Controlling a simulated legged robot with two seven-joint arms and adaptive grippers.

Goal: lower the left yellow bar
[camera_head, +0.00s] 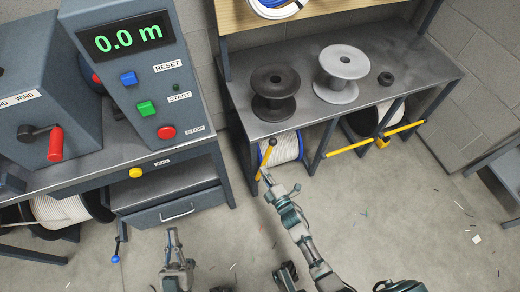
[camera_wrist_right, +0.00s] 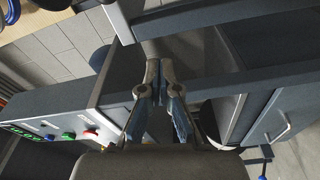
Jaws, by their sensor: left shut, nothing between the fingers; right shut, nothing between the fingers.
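The left yellow bar (camera_head: 265,160) stands steeply tilted at the left bay of the rack in the head view, with a black knob at its upper end. A second yellow bar (camera_head: 350,148) lies across the bays to its right. My right gripper (camera_head: 266,176) is shut and empty, close to the lower end of the left bar; I cannot tell whether they touch. In the right wrist view its fingers (camera_wrist_right: 152,68) are together, and no yellow bar shows there. My left gripper (camera_head: 172,234) is shut and empty, low at the left, apart from the bars.
A rack (camera_head: 300,118) carries a black spool (camera_head: 274,80) and a grey spool (camera_head: 342,62). A white reel (camera_head: 284,148) sits behind the left bar. A control panel (camera_head: 125,70) and a drawer bench (camera_head: 170,185) stand at left. The floor at right is mostly clear.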

